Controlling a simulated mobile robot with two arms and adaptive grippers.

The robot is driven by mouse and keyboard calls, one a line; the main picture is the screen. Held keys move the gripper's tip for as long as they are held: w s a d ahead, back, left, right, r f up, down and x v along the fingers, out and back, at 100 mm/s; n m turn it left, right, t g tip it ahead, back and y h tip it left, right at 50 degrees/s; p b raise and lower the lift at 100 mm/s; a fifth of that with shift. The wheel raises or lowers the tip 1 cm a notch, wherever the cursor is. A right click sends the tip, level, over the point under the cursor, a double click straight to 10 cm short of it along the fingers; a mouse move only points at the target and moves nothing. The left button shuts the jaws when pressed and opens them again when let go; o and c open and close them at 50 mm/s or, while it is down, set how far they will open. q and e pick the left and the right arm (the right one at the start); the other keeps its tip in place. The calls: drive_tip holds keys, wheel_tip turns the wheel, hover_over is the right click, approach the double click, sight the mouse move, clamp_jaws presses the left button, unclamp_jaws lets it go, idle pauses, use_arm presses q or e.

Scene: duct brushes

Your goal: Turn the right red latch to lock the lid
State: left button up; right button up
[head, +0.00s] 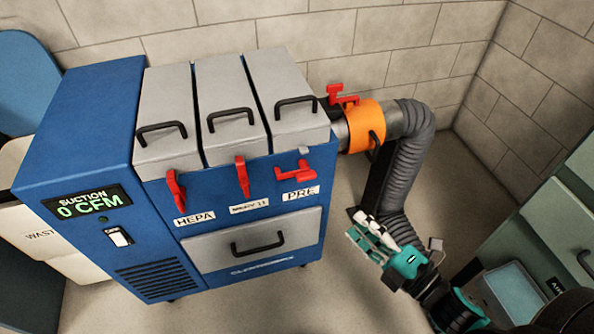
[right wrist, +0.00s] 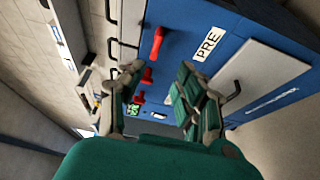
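The right red latch (head: 292,171) is on the blue cabinet front, above the PRE label (head: 301,193). Its handle lies sideways, while the left red latch (head: 176,190) and middle red latch (head: 243,176) hang down. The right lid (head: 287,80) is grey with a black handle and looks flat on the cabinet. My right gripper (head: 361,225) is right of the cabinet, apart from the latch, with its fingers spread and empty. In the right wrist view, the right red latch (right wrist: 157,44) shows beyond the open fingers (right wrist: 158,82). My left gripper is not in view.
A grey hose (head: 406,165) with an orange collar (head: 365,124) and a red lever (head: 341,94) stands at the cabinet's right, close behind my right gripper. A drawer (head: 255,241) is below the labels. A green cabinet (head: 560,222) stands far right. Floor is clear before the drawer.

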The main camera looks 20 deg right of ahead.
sight(307, 175)
drive_tip(key=x, duration=1.6)
drive_tip(key=shift+a+r, duration=0.1)
drive_tip(key=shift+r, duration=0.05)
drive_tip(key=shift+w+a, duration=0.2)
drive_tip(key=shift+w, duration=0.3)
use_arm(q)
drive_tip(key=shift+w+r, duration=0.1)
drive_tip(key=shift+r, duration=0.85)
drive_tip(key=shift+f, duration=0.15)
use_arm(e)
clamp_jaws()
